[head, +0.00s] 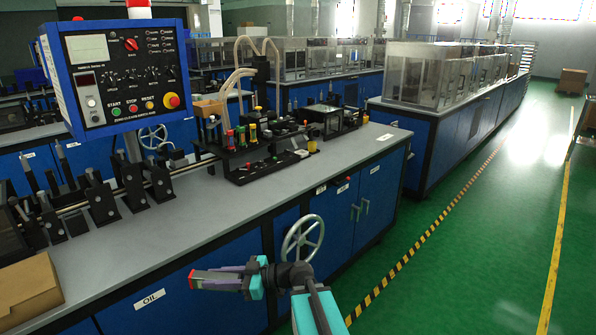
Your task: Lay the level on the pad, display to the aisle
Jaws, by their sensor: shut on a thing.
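My gripper (250,278) shows at the bottom middle of the head view, out in front of the blue cabinet doors and below the bench's front edge. It is shut on a long, dark grey and purplish bar with a red end, which I take to be the level (212,281). The level points to the left, roughly horizontal. Its display cannot be made out. I cannot pick out the pad on the bench top (225,205).
A blue control panel (118,78) stands over the bench's left part, above black fixtures (105,200). A cardboard box (28,288) sits at the front left. A black machine unit (265,150) stands farther back. A handwheel (302,238) juts from the cabinet front. Green aisle floor (480,250) lies clear at right.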

